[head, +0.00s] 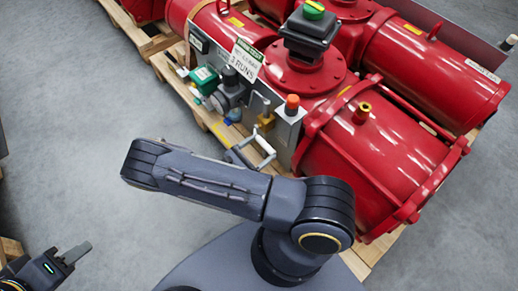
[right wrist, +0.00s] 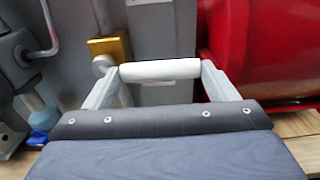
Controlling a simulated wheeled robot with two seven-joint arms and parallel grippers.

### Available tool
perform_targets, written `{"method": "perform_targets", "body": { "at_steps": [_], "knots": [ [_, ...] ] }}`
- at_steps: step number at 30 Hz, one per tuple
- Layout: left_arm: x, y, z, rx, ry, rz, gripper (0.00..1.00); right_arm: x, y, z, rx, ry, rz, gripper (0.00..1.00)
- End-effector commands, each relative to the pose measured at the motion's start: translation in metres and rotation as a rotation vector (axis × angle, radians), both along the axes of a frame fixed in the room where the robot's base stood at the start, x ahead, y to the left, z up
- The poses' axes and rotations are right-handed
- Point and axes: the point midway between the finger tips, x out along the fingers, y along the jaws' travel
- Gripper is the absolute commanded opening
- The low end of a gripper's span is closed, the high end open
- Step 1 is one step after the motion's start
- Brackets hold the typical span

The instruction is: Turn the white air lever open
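The white air lever (right wrist: 160,70) is a short white bar lying level across the right wrist view, next to a brass-coloured fitting. My right gripper (right wrist: 160,78) has its two grey fingers wide apart, with the bar between the fingertips. I cannot tell whether the fingers touch its ends. In the head view the right gripper (head: 252,150) is beyond my dark forearm, at the grey panel's lower edge, and the forearm hides part of it. My left gripper (head: 77,253) is at the bottom left, over the floor, away from the lever. Its fingers overlap in this view.
The large red actuator (head: 375,160) lies on a wooden pallet (head: 205,112). A grey control panel (head: 288,130) carries an orange-topped knob (head: 292,102), a brass fitting (head: 266,119) and green-capped parts (head: 205,78). The grey floor at left is mostly clear.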

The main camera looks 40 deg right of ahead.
Motion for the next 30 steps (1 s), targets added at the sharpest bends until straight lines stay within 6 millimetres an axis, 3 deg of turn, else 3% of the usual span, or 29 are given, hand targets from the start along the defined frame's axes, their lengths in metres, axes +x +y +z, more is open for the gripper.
{"method": "perform_targets", "body": {
  "at_steps": [1, 7, 19, 30],
  "knots": [
    [0.0, 0.0, 0.0, 0.0, 0.0, 0.0, 0.36, 0.0, 0.0, 0.0, 0.0, 0.0, 0.0, 0.63],
    [0.0, 0.0, 0.0, 0.0, 0.0, 0.0, 0.36, 0.0, 0.0, 0.0, 0.0, 0.0, 0.0, 0.38],
    [0.0, 0.0, 0.005, 0.0, 0.0, 0.0, 0.36, 0.0, 0.001, 0.007, -0.007, 0.084, 0.0, 0.38],
    [0.0, 0.0, 0.018, 0.0, 0.0, 0.0, 0.36, 0.005, 0.001, 0.028, -0.031, 0.385, 0.0, 0.38]
  ]
}}
